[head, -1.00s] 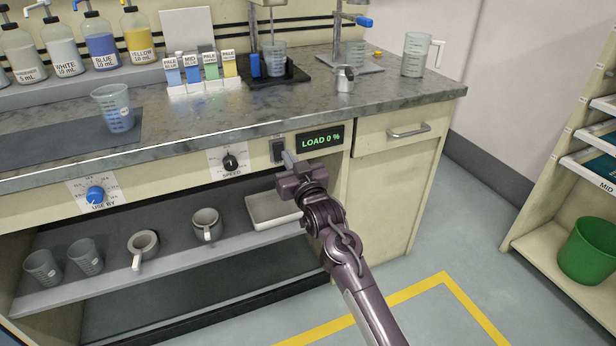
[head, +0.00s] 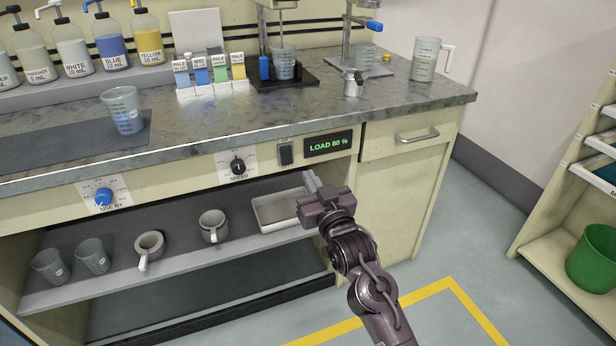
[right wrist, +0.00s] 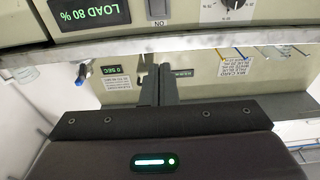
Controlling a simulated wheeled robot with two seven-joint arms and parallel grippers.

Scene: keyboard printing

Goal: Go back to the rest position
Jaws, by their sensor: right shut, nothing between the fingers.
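My right gripper (head: 312,183) is in front of the bench, below the dark rocker switch (head: 286,153) and apart from it. Its fingers are shut with nothing between them; the closed fingers also show in the right wrist view (right wrist: 158,86). The load display (head: 329,145) on the bench front reads LOAD 80 %; it appears upside down in the right wrist view (right wrist: 90,12). A black speed knob (head: 238,167) sits left of the switch. My left gripper is not in view.
The bench top (head: 200,120) holds a measuring cup (head: 122,110), a stirrer with a beaker (head: 284,62), a metal pot (head: 353,83) and a jug (head: 425,60). The shelf below holds cups, mugs and a white tray (head: 280,211). A green bin (head: 592,260) stands at right. Floor before the cabinet is clear.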

